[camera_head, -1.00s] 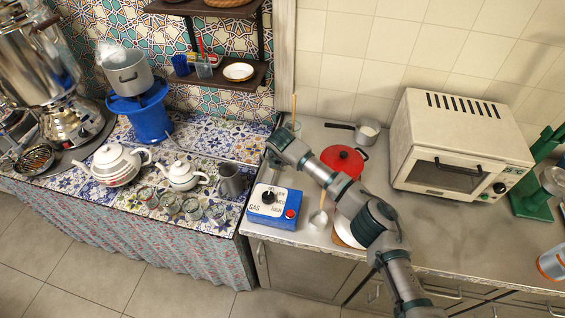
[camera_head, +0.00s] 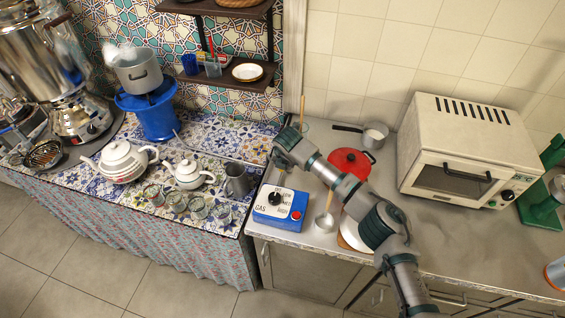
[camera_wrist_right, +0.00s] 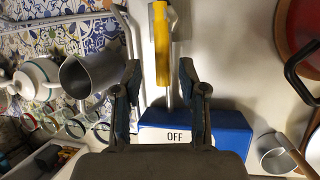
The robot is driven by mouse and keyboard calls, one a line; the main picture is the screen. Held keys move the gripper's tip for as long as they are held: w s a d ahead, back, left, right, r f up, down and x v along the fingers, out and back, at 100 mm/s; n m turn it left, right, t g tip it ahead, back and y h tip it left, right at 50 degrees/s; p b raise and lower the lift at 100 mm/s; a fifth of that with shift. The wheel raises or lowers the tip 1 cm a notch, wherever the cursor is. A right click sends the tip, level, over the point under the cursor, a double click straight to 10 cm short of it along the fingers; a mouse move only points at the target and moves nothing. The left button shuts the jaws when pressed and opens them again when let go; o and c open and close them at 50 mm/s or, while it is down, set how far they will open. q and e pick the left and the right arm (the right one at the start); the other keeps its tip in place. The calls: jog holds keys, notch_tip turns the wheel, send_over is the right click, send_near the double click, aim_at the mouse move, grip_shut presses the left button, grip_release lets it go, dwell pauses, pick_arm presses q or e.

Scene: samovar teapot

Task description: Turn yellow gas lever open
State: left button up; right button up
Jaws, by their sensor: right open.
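The yellow gas lever (camera_wrist_right: 161,45) stands on a grey metal pipe in the right wrist view, behind the blue gas box (camera_wrist_right: 230,130). My right gripper (camera_wrist_right: 160,70) is open, with one finger on each side of the lever's lower end. I cannot tell whether either finger touches it. In the head view my right arm reaches over the counter behind the blue gas box (camera_head: 280,208), which has a black knob and a red button. The lever is not discernible there, and my right wrist (camera_head: 290,143) covers that area. My left gripper is not in view.
A grey metal jug (camera_head: 236,182), a white teapot (camera_head: 186,174) and several glasses stand left of the box. A red pot (camera_head: 350,162) and a small metal ladle or pot (camera_head: 325,221) lie close to my arm. A toaster oven (camera_head: 468,150) stands at the right.

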jog(key=v, duration=1)
jog(key=shift+r, duration=0.3)
jog(key=shift+s, duration=0.1)
